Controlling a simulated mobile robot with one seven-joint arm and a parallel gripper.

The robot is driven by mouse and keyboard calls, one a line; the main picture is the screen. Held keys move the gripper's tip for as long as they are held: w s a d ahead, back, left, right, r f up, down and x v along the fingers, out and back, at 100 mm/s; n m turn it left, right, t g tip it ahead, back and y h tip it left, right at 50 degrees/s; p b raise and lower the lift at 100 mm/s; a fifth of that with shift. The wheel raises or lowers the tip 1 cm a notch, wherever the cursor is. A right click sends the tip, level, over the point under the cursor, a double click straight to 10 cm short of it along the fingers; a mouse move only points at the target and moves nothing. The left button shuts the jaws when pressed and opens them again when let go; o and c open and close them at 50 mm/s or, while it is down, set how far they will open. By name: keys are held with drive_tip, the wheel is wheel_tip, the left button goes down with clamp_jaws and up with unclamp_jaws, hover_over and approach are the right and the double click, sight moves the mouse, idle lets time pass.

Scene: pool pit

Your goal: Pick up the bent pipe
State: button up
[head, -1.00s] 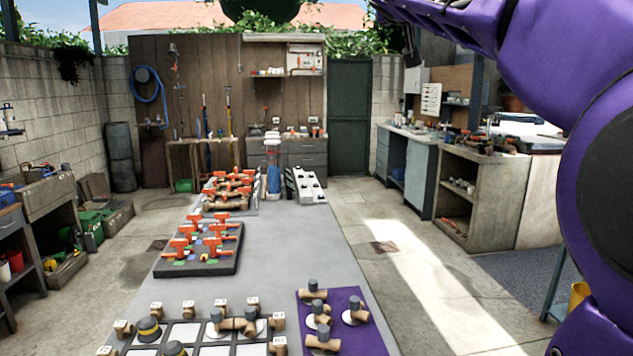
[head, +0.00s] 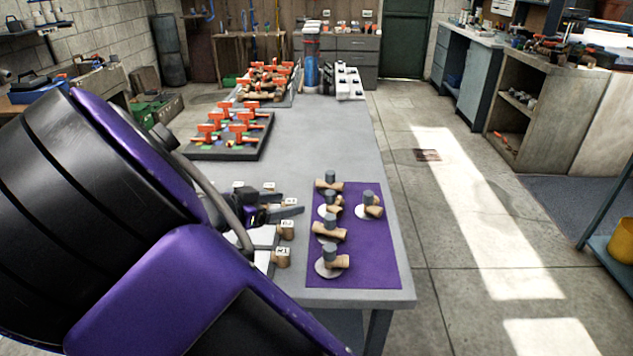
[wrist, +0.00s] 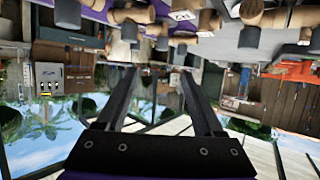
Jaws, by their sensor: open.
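Several tan pipe fittings with grey caps stand on a purple mat (head: 373,262) at the near right of the table. Two of them look bent: a near one (head: 339,262) and one on the right (head: 374,211). I cannot tell which is the bent pipe. My gripper (head: 292,203) is open and empty, left of the mat, with its dark fingers pointing right toward the fittings. In the wrist view my gripper's two fingers (wrist: 160,70) are spread apart with nothing between them. Tan fittings show upside down along that view's top edge, beyond the fingertips.
Labelled tan blocks (head: 282,257) and white squares lie left of the mat, partly hidden by my arm. A dark tray (head: 197,153) of orange-handled valves stands farther back. The grey table top (head: 337,146) is clear behind the mat. Floor is open to the right.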

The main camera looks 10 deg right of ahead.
sight(327, 196)
drive_tip(key=x, duration=1.2)
drive_tip(key=shift+f, duration=0.2)
drive_tip(key=x, duration=0.5)
drive_tip(key=shift+w+a+f, duration=0.1)
drive_tip(key=shift+a+f, duration=0.05)
clamp_jaws()
